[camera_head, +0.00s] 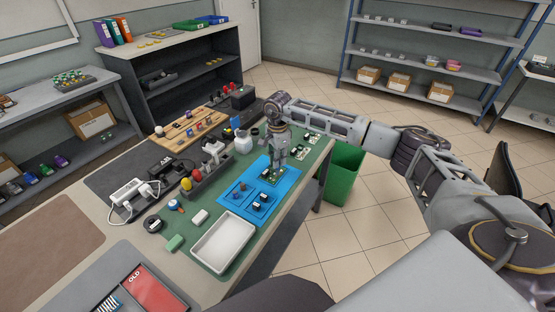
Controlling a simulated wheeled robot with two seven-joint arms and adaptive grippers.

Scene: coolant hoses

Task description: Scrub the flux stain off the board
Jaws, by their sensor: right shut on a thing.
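My right gripper (278,163) points down over the far part of a blue mat (283,192) on the workbench. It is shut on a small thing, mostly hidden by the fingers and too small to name. A small dark green board (268,176) lies on the mat right under the fingertips. I cannot tell whether the held thing touches the board. The flux stain is too small to make out. My left gripper is not in view.
A white tray (223,243) and a green block (174,243) lie nearer on the green bench mat. A holder with coloured handles (208,173), a white bottle (243,143) and a power strip (135,189) stand left. A green bin (343,175) stands beyond the bench's right edge.

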